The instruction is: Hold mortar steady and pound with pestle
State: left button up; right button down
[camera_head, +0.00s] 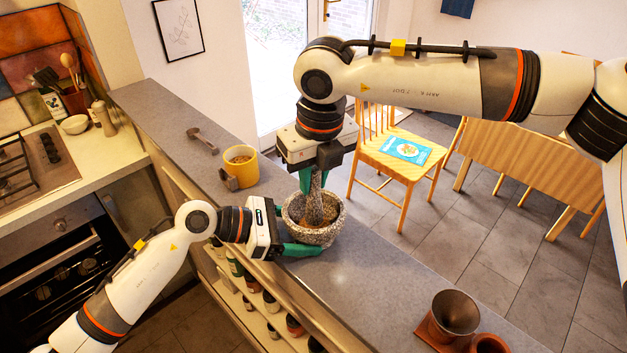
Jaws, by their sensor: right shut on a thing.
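The grey stone mortar (318,236) stands upright on the grey counter, with some brownish contents showing inside. The grey pestle (315,207) is upright, its lower end down in the mortar. My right gripper (313,184) comes from above and is shut on the top of the pestle. My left gripper (292,235) is at the mortar's left side. One green finger runs along the mortar's near lower side; the other is mostly hidden at its left edge. I cannot tell whether the fingers press on the mortar.
A yellow mug (241,170) with brown contents and a scoop (228,181) stand left of the mortar, another scoop (202,140) farther back. A dark funnel-shaped vessel (455,312) stands at the counter's near right end. The counter (385,280) between is clear.

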jog(key=shift+f, duration=1)
jog(key=shift+r, duration=0.1)
jog(key=shift+r, duration=1.15)
jog(key=shift+r, duration=0.1)
jog(key=shift+f, duration=1.4)
jog(key=shift+r, duration=1.3)
